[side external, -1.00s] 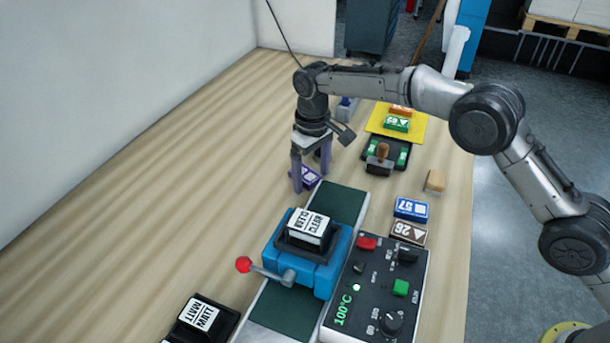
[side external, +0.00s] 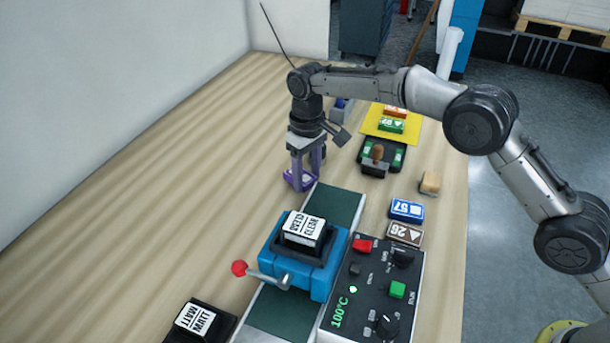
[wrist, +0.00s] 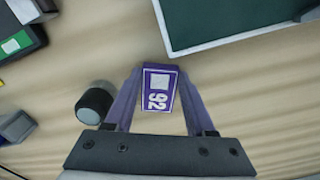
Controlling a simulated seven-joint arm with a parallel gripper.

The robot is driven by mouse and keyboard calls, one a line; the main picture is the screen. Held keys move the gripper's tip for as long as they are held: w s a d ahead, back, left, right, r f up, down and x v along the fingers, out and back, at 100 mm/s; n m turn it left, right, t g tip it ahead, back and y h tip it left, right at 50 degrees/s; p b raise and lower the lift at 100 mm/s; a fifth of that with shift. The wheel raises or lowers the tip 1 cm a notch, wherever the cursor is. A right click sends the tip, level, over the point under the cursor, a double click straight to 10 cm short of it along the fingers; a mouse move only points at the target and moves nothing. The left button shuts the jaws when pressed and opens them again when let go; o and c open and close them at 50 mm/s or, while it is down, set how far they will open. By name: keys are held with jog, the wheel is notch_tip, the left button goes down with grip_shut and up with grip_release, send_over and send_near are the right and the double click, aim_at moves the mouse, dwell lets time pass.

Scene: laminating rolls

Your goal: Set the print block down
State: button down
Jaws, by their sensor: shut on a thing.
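The print block (wrist: 158,90) is purple with a white square and a white number that looks like 92. My gripper (wrist: 160,101) is shut on it, with one purple finger along each side in the wrist view. In the side external view the purple block (side external: 300,180) is low between the fingers of my gripper (side external: 303,178), just left of the far end of the green strip (side external: 340,205). I cannot tell whether its underside touches the wooden table.
A blue press (side external: 318,275) holding a CLEAR block stands on the strip, its red-knobbed lever (side external: 239,268) pointing left. A control box (side external: 375,290), a blue block (side external: 407,210) and a brown block (side external: 404,234) are to the right. Bare table lies left.

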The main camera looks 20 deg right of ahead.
jog(key=shift+r, duration=0.8)
jog(key=s+d+r+m, duration=0.3)
jog(key=s+r+m, duration=0.45)
jog(key=s, duration=0.45)
jog(key=s+d+r+m, duration=0.3)
jog(key=s+r+m, duration=0.4)
jog(key=s, duration=0.6)
send_over(327, 218)
jog(key=s, duration=0.1)
jog(key=shift+n, duration=0.45)
jog(key=f, duration=0.7)
jog(key=shift+d, duration=0.4)
jog(key=shift+w+a+f, duration=0.3)
jog(key=shift+w+f, duration=0.1)
jog(key=shift+f, duration=0.15)
jog(key=shift+w+a+f, duration=0.1)
jog(key=shift+w+f, duration=0.05)
jog(key=shift+f, duration=1.6)
